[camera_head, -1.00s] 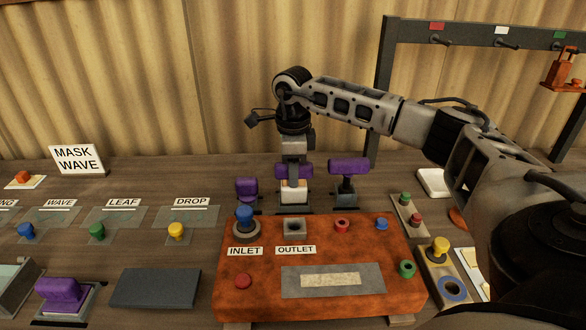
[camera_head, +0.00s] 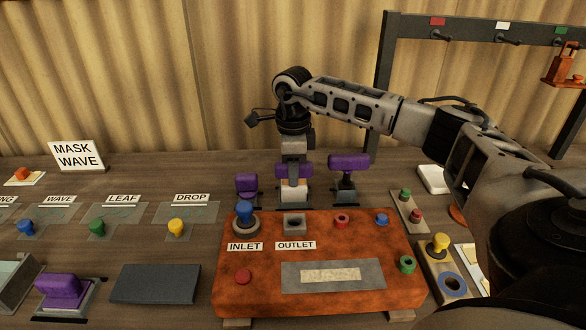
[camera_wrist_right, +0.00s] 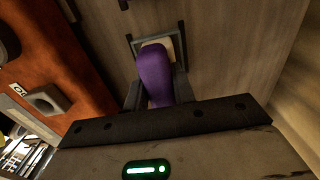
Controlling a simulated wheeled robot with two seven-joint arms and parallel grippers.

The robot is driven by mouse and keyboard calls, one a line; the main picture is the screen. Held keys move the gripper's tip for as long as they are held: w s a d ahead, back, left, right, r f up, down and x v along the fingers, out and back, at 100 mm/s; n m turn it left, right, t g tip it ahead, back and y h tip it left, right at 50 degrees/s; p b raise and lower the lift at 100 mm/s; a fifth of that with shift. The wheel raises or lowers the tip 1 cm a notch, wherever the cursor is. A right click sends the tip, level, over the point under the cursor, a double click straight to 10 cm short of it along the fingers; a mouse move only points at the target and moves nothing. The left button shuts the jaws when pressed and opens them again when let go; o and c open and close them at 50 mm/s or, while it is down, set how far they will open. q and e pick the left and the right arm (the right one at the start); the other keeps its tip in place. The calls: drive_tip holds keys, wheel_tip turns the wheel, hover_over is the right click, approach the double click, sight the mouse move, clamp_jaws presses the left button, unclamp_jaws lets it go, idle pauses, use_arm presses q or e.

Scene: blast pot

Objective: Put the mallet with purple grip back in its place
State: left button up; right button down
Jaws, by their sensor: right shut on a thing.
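My right gripper (camera_head: 294,172) is shut on a purple grip (camera_wrist_right: 153,72), which I take to be the mallet's. It is held behind the red-brown box, between two other purple-gripped tools (camera_head: 247,184) (camera_head: 349,163). A pale block (camera_head: 293,192) shows under the grip, over a dark-framed holder (camera_head: 308,205). In the right wrist view, the grip lies between the fingers, and the dark frame (camera_wrist_right: 183,40) surrounds the pale part beyond it. I cannot tell whether the mallet touches the holder. My left gripper is not in view.
The red-brown box (camera_head: 225,285) with INLET and OUTLET labels stands just in front. Another purple-gripped tool (camera_head: 60,289) sits at front left near a dark slab (camera_head: 155,284). A rack (camera_head: 480,34) stands at back right.

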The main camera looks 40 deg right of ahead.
drive_tip(key=shift+f, duration=0.25)
drive_tip(key=c, duration=1.1)
unclamp_jaws()
wheel_tip(320, 180, up, 16)
